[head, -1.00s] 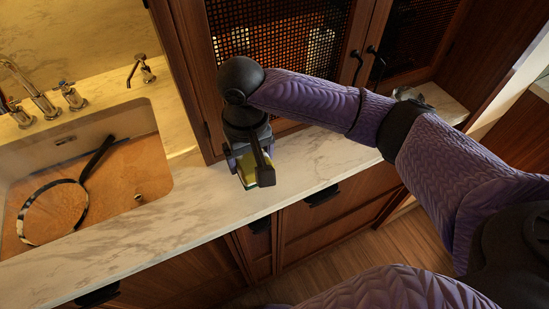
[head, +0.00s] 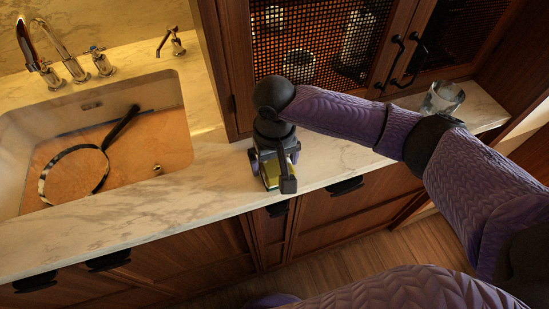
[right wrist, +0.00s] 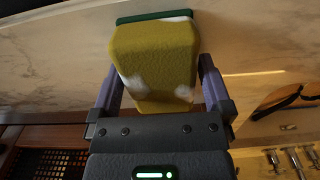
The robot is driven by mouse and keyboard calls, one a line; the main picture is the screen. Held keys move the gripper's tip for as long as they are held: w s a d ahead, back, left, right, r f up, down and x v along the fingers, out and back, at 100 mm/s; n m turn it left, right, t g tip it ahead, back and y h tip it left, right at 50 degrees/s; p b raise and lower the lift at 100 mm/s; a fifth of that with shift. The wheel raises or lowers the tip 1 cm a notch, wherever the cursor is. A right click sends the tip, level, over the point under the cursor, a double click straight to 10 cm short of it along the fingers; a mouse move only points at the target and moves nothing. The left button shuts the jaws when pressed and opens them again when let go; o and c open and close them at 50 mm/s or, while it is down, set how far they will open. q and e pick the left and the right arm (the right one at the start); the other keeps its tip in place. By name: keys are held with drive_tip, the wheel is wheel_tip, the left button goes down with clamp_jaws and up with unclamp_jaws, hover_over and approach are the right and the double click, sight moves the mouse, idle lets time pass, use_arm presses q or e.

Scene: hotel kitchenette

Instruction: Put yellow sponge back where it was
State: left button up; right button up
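The yellow sponge (head: 270,171) with a green scouring side sits between the fingers of my right gripper (head: 273,174), over the marble counter to the right of the sink. In the right wrist view the sponge (right wrist: 155,60) fills the space between the fingers (right wrist: 160,92), with white foam patches on its yellow face and the green layer at its far end. The right gripper appears closed on it. I cannot tell whether the sponge touches the counter. My left gripper is not in view.
A mesh-door cabinet (head: 239,100) rises behind the gripper. A clear glass (head: 442,98) stands at the counter's right end. Bare marble lies beside the gripper.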

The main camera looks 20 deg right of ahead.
wheel_tip(320, 180, up, 12)
drive_tip(key=p, duration=0.4)
drive_tip(key=shift+r, duration=0.15)
